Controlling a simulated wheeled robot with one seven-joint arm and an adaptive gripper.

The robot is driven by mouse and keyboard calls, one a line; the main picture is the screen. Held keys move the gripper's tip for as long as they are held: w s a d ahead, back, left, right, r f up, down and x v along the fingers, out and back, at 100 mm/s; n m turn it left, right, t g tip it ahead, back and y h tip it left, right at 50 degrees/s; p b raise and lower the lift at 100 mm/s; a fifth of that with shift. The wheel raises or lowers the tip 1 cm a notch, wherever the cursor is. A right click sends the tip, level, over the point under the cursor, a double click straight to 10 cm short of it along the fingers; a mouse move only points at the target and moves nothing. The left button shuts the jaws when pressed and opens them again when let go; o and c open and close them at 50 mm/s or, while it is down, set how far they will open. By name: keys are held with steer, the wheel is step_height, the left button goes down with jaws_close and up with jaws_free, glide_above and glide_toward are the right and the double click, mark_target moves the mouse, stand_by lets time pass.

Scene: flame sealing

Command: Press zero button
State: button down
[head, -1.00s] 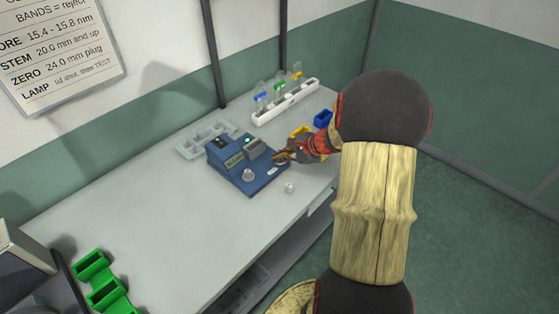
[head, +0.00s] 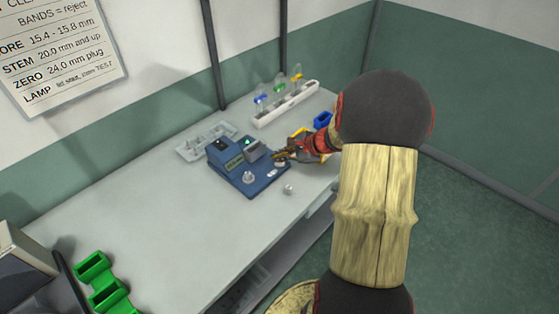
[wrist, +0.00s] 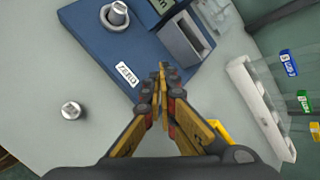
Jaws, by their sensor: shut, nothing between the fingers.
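The blue device (head: 230,161) stands on the bench, and its corner fills the top of the wrist view (wrist: 88,42). A white label reading ZERO (wrist: 126,73) lies on its top face near the edge. My gripper (wrist: 163,72) is shut and empty, its fingertips over the device's edge just right of the label. In the head view my gripper (head: 277,157) is at the device's right end. I cannot make out the zero button itself; the fingers may hide it. I cannot tell whether the fingertips touch the device.
A metal knob-like piece (wrist: 115,15) and a grey block (wrist: 182,43) are on the device. A small metal plug (wrist: 71,110) lies loose on the bench. A white rack (head: 285,104) holds several colour-capped tubes. Green holders (head: 92,264) stand front left. The bench between is clear.

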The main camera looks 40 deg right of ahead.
mark_target(279, 168)
stand_by(0.3)
step_height(279, 168, up, 6)
steer(key=p, duration=0.4)
stand_by(1.0)
